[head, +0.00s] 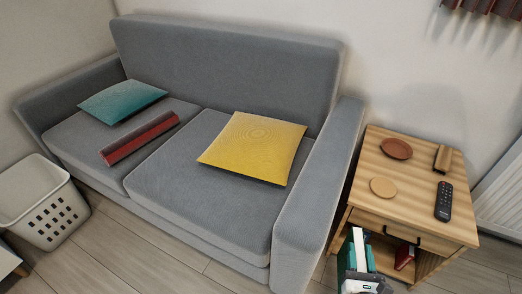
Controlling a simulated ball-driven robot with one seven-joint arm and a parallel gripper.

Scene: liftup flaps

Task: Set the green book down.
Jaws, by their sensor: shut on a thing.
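The green book (346,256) is at the bottom of the head view, right of centre, standing roughly upright with pale pages or a pale edge showing. My gripper (361,266) is shut on it, in front of the side table's left front corner. The lower part of the book and the exact finger contact are hidden or too small to tell.
A wooden side table (413,184) carries a brown plate (397,148), a tan coaster (383,187), a small wooden block (443,158) and a black remote (444,201). A red book (404,256) lies on its lower shelf.

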